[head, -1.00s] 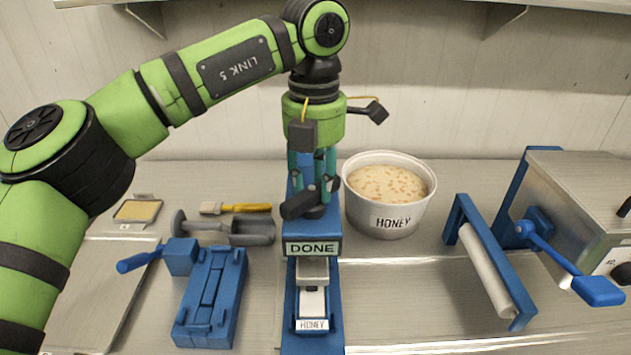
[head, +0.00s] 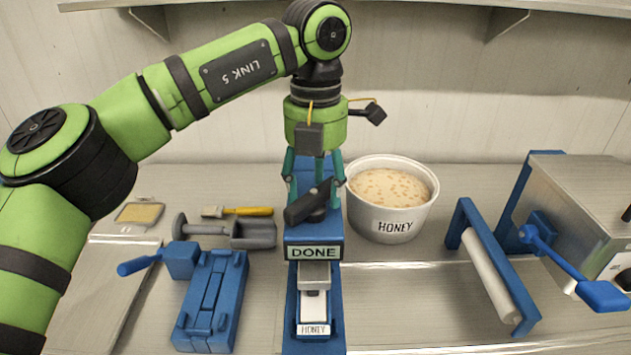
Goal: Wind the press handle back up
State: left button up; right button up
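The blue press (head: 313,248) stands in the middle of the bench with a DONE sign on its front. Its black bar handle (head: 312,203) sits on top, tilted up to the right in the picture. My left gripper (head: 314,190) hangs straight down over the handle. Its teal fingers are spread to either side of the bar, and I see a gap around it. Below the sign, a grey press plate (head: 314,274) sits low over a tray with a HONEY label (head: 313,330). What lies under the plate is hidden. My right gripper is out of view.
A white HONEY tub (head: 392,225) stands close to the right of the press. A blue-framed roller (head: 490,275) and a metal machine with a blue crank (head: 560,262) are further right. A blue mould (head: 211,300), grey tool (head: 225,233) and yellow brush (head: 240,211) lie left.

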aim_at(316, 187)
pick_arm(q)
notch_tip(316, 187, up, 12)
dwell(0.7)
